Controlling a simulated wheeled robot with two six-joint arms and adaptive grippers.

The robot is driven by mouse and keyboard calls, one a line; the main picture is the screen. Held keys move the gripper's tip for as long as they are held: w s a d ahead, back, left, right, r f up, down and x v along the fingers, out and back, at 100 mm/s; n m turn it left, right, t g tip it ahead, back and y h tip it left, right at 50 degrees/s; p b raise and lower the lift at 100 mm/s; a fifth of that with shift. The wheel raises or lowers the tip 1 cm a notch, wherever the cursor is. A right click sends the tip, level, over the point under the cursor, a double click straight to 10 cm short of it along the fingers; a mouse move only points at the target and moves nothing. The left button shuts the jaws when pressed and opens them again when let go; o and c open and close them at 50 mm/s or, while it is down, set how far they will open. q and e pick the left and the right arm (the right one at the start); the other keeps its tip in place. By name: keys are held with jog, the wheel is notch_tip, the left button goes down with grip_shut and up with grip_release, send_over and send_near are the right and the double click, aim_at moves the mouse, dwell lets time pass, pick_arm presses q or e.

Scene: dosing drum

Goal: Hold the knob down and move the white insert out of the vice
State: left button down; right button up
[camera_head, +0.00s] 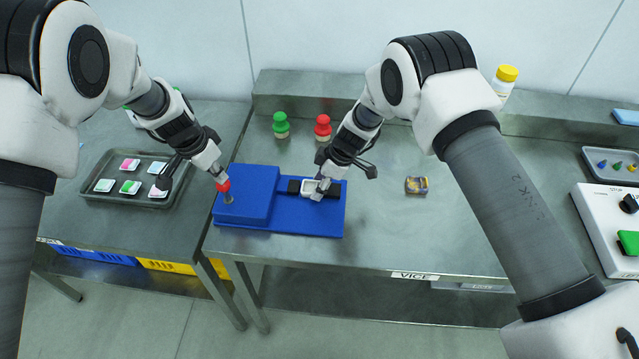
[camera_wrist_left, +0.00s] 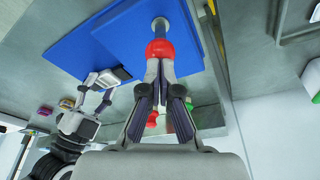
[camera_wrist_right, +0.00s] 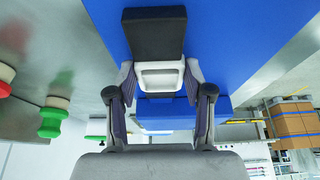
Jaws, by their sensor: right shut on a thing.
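The blue vice (camera_head: 290,222) stands on the middle table, with a raised block on its left. The red knob (camera_head: 223,185) sits on a metal stem at that block's left side. My left gripper (camera_head: 219,177) is shut with its fingertips against the knob; the knob also shows in the left wrist view (camera_wrist_left: 160,49). The white insert (camera_wrist_right: 160,76) lies between the vice's black jaws (camera_wrist_right: 154,33). My right gripper (camera_head: 318,190) is shut on the insert, one finger on each side. The fingers partly hide the insert in the head view.
Green (camera_head: 281,124) and red (camera_head: 322,127) knobbed pieces stand behind the vice. A small patterned box (camera_head: 416,185) lies to its right. A tray (camera_head: 107,199) with several coloured pieces is at left. A white control box (camera_head: 605,228) is at right. The table right of the vice is mostly clear.

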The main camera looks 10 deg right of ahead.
pick_arm(q)
jog(key=shift+s+a+x, duration=0.1)
jog(key=shift+a+x, duration=0.05)
jog(key=shift+x, duration=0.65)
jog(key=shift+s+a+x, duration=0.15)
jog(key=shift+x, duration=0.65)
jog(key=shift+s, duration=0.1)
pick_arm(e)
jog(key=shift+r, duration=3)
pick_arm(q)
jog(key=shift+w+d+v, duration=0.15)
jog(key=shift+d+v, duration=0.05)
jog(key=shift+v, duration=0.9)
jog(key=shift+w+d+v, duration=0.2)
jog(key=shift+v, duration=0.9)
jog(key=shift+w+d+v, duration=0.15)
jog(key=shift+v, duration=0.95)
pick_arm(e)
jog(key=shift+w, duration=0.1)
pick_arm(q)
jog(key=shift+w+d+r, duration=0.1)
jog(key=shift+w+r, duration=0.05)
jog(key=shift+r, duration=0.05)
